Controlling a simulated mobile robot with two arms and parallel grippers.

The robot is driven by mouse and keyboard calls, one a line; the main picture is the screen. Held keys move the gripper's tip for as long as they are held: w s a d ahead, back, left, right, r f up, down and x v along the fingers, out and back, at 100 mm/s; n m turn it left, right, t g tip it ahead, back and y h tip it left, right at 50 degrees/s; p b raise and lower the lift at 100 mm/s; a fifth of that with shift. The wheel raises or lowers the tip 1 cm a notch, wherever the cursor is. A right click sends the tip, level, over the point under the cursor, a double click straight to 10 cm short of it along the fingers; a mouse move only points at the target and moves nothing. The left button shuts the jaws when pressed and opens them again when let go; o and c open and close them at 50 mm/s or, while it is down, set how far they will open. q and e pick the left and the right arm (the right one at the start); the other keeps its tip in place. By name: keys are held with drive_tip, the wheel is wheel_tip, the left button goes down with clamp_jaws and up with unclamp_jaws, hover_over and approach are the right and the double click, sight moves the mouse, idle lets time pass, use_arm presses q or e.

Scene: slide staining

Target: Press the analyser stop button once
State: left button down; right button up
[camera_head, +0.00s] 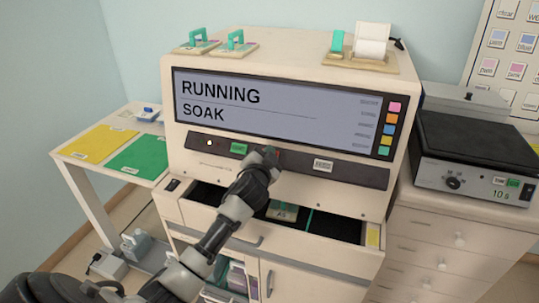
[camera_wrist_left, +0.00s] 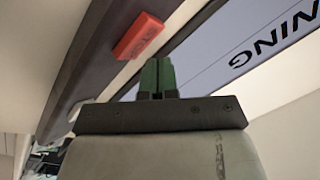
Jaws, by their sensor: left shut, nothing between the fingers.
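The analyser (camera_head: 400,70) is a cream cabinet whose screen (camera_head: 270,112) reads "RUNNING" and "SOAK". Its dark control strip (camera_head: 360,174) carries a green button (camera_head: 239,148) and a red stop button. In the left wrist view the stop button (camera_wrist_left: 138,36) is a red block with lettering, not touched by the fingers there. My left gripper (camera_head: 266,155) is at the strip, right of the green button, and hides most of the stop button in the head view. Its green fingers (camera_wrist_left: 157,76) are shut and empty, in line below the button. My right gripper is not in view.
An open drawer (camera_head: 330,226) with a slide rack (camera_head: 282,210) juts out below the strip, under my left arm. A side table with yellow (camera_head: 97,142) and green (camera_head: 143,156) mats stands left. A hotplate (camera_head: 470,150) stands right. A label printer (camera_head: 370,45) sits on top.

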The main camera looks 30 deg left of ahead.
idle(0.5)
use_arm(q)
drive_tip(key=shift+f, duration=0.1)
drive_tip(key=shift+w+a+f+b, duration=0.1)
drive_tip(key=shift+w+f+b, duration=0.1)
drive_tip(key=shift+w+b, duration=0.1)
drive_tip(key=shift+w+f+b, duration=0.2)
drive_tip(key=shift+f+b, duration=0.05)
drive_tip(key=shift+b, duration=0.05)
idle(0.6)
idle(0.4)
drive_tip(key=shift+s+r+p, duration=0.3)
drive_tip(key=shift+r+p, duration=0.1)
drive_tip(key=shift+p, duration=0.25)
drive_tip(key=shift+s+r, duration=0.1)
drive_tip(key=shift+s, duration=0.1)
